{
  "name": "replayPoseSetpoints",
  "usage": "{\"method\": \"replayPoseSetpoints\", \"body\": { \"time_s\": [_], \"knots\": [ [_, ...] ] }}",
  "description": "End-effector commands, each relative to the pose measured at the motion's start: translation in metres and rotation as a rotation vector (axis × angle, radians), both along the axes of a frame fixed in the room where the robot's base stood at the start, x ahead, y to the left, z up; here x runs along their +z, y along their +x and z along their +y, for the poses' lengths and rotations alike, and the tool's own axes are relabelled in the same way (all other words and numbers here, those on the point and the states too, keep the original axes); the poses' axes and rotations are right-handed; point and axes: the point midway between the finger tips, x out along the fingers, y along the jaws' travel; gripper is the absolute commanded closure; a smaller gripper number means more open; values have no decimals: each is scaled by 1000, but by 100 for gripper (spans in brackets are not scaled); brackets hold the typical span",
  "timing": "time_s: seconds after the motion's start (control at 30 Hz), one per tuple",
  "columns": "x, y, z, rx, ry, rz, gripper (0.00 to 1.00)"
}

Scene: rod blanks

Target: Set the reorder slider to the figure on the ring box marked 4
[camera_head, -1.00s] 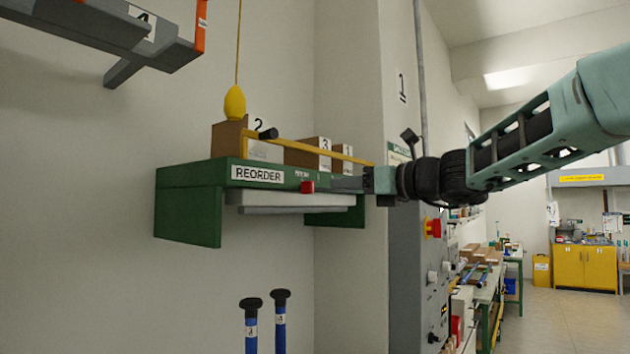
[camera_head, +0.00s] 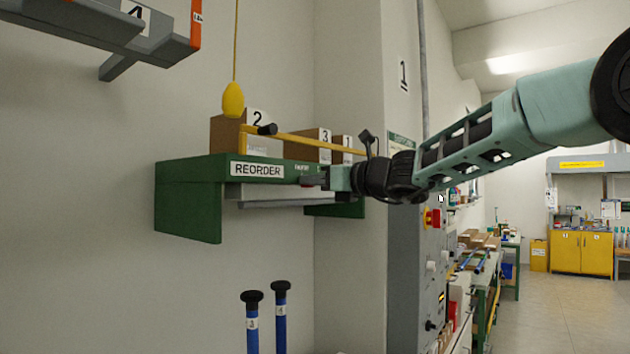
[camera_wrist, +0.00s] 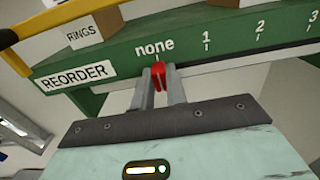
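The green reorder shelf (camera_head: 190,197) is on the wall, with a REORDER label. Its scale in the wrist view (camera_wrist: 205,50) reads none, 1, 2, 3 from left to right. The red slider knob (camera_wrist: 158,74) stands under "none". My gripper (camera_wrist: 159,78) has one finger on each side of the knob, close against it, and appears shut on it. In the head view my gripper (camera_head: 322,180) is at the shelf's front edge and partly covers the knob. No ring box with a readable 4 shows.
Cardboard boxes marked 2 (camera_head: 226,134), 3 (camera_head: 305,148) and 1 (camera_head: 341,147) stand on the shelf behind a yellow bar (camera_head: 300,139). A yellow weight (camera_head: 233,99) hangs on a cord above. A grey overhead rack (camera_head: 155,45) carries a 4. Blue rods (camera_head: 281,315) stand below.

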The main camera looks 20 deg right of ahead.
Motion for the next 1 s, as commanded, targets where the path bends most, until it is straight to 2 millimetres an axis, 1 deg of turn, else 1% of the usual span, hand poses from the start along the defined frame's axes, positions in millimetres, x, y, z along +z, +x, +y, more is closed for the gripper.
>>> {"method": "replayPoseSetpoints", "body": {
  "time_s": [0.27, 0.37, 0.43, 0.57, 0.9, 1.0],
  "knots": [
    [0, 2, -3, -1, -1, 1, 100],
    [1, 7, -11, -2, -1, 1, 100],
    [2, 14, -20, -3, 2, 1, 100],
    [2, 32, -45, -4, 1, 2, 100],
    [6, 93, -130, -6, 2, 3, 100],
    [6, 108, -151, -4, 1, 2, 100]
  ]
}}
